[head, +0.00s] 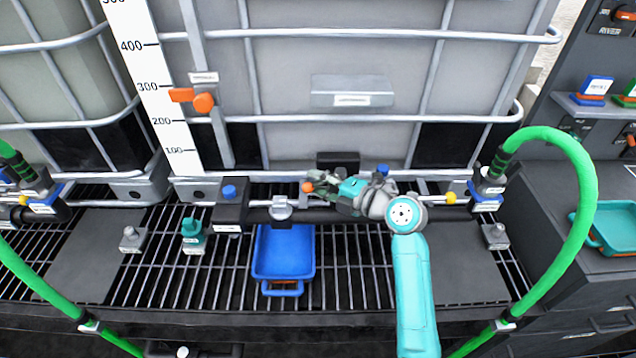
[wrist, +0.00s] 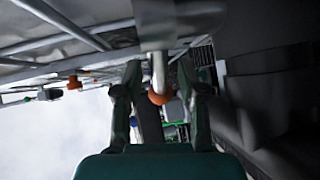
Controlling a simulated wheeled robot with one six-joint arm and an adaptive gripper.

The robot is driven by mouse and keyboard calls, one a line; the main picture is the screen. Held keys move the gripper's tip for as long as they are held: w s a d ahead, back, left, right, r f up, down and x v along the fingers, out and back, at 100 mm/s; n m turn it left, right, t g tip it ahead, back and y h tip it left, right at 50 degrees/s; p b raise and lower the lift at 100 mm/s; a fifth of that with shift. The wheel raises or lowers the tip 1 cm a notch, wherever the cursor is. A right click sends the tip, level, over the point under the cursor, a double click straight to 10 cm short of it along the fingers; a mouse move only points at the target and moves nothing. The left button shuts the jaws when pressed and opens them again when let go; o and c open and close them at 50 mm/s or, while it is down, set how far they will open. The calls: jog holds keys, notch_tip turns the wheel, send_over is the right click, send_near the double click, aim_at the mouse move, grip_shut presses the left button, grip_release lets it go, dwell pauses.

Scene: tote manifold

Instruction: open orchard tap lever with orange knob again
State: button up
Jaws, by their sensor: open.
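A small orange knob (head: 307,187) shows at the front of my gripper (head: 322,190) in the head view, by the dark pipe along the front of the big tank. In the wrist view the orange knob (wrist: 159,97) sits on a pale metal lever stem (wrist: 159,70), between the two spread fingers of my gripper (wrist: 159,82). The fingers stand apart on either side, with visible gaps to the knob. My gripper and wrist hide most of the tap body in the head view. The tap's name label cannot be read.
A blue tray (head: 284,268) rests on the grating (head: 345,270) below the pipe. A grey-topped fitting (head: 281,210) and a blue-topped block (head: 229,205) stand left of my gripper. Green hoses (head: 585,190) curve at both sides.

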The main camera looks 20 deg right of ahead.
jog(key=v, duration=1.1)
jog(key=shift+s+d+r, duration=0.15)
jog(key=shift+s+d, duration=0.05)
jog(key=shift+s, duration=0.05)
